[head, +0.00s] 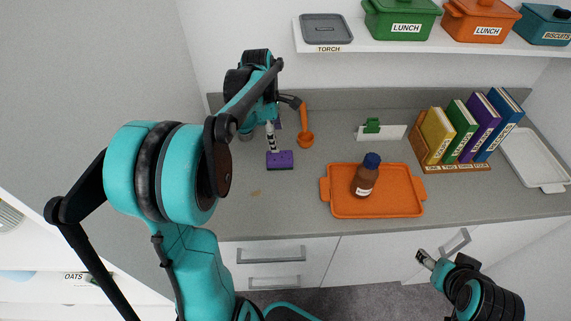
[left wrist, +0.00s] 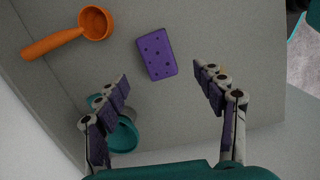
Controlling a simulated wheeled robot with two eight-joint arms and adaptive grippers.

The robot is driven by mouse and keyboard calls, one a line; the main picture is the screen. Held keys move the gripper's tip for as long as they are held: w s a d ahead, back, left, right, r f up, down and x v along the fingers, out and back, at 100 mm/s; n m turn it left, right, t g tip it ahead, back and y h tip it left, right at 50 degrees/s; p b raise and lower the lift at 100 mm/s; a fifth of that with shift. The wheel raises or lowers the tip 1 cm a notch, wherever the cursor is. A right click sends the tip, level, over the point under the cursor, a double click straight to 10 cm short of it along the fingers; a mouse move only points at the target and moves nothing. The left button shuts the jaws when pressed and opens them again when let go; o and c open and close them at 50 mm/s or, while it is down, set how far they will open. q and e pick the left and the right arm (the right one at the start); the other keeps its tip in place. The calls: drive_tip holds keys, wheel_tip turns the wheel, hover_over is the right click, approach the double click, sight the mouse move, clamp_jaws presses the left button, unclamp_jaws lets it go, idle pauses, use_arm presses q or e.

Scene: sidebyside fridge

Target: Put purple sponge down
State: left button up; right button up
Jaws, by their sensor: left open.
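The purple sponge (head: 280,160) lies on the grey counter, left of the orange tray. In the left wrist view the sponge (left wrist: 157,53) shows its holed face, beyond and between my spread fingertips, with a gap on both sides. My left gripper (head: 271,138) is above the counter, pointing down just behind the sponge in the head view. In the left wrist view the gripper (left wrist: 160,76) is open and empty. My right gripper (head: 425,258) is low at the right, in front of the cabinets; its jaws are too small to read.
An orange scoop (head: 305,140) lies right of the left gripper. A teal cup (left wrist: 122,135) is partly behind a left finger. The orange tray (head: 390,210) holds a brown bottle (head: 365,176). Books (head: 462,127) stand at right. Counter in front of the sponge is mostly clear.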

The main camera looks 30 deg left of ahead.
use_arm(q)
drive_tip(key=s+d+m+t+y, duration=0.1)
drive_tip(key=s+d+m+t, duration=0.5)
drive_tip(key=s+d+m, duration=0.9)
drive_tip(key=s+m, duration=0.2)
drive_tip(key=m, duration=0.5)
drive_tip(key=shift+s+d+r+m, duration=0.2)
drive_tip(key=shift+d+m, duration=0.1)
drive_tip(key=shift+m, duration=0.1)
wheel_tip(320, 180, down, 2)
drive_tip(key=shift+f+b, duration=0.1)
drive_tip(key=shift+b, duration=1)
drive_tip(key=shift+o, duration=0.6)
